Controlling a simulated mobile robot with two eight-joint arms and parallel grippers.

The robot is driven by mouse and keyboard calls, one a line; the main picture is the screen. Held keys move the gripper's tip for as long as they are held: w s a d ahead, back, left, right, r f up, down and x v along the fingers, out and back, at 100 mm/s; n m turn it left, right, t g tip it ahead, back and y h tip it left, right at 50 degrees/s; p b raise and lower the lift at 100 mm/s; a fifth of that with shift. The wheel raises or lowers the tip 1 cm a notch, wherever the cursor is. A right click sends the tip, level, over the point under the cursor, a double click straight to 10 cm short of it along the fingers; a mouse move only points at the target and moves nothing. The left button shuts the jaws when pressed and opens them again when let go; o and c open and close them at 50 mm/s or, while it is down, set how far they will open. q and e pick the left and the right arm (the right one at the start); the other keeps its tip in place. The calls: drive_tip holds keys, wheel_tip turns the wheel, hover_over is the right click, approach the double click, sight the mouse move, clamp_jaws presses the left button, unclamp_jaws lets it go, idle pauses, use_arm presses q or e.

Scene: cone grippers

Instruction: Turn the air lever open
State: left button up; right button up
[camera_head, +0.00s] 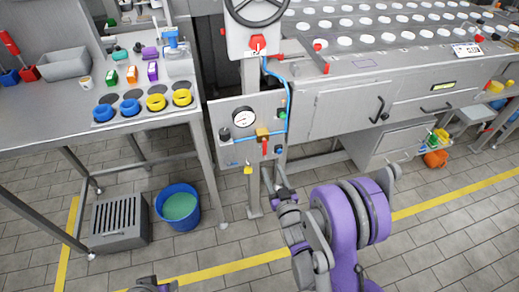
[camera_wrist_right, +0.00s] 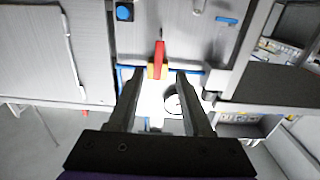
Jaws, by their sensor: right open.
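The red air lever (camera_head: 265,147) hangs straight down from a brass valve (camera_head: 262,133) on the grey panel, below and right of a round gauge (camera_head: 243,118). In the right wrist view, which is turned over, the lever (camera_wrist_right: 160,52) points up from the brass valve (camera_wrist_right: 155,72). My right gripper (camera_wrist_right: 159,74) is open, its two fingers either side of the valve in the picture, with nothing between them held. In the head view my right gripper (camera_head: 276,178) is in front of and below the panel. A dark part of my left gripper (camera_head: 152,284) shows at the bottom edge.
A blue hose (camera_head: 288,85) runs down to the valve. The panel also has a black knob (camera_head: 224,134) and a green button (camera_head: 281,115). A yellow tag (camera_head: 247,170) hangs below. A blue bucket (camera_head: 178,206) and a grey crate (camera_head: 119,223) stand on the floor left.

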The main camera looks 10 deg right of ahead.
sight(265, 151)
drive_tip(key=w+p, duration=0.2)
drive_tip(key=w, duration=0.8)
drive_tip(key=shift+w+a+p, duration=0.1)
drive_tip(key=shift+w+p, duration=0.2)
drive_tip(key=shift+p, duration=0.1)
clamp_jaws()
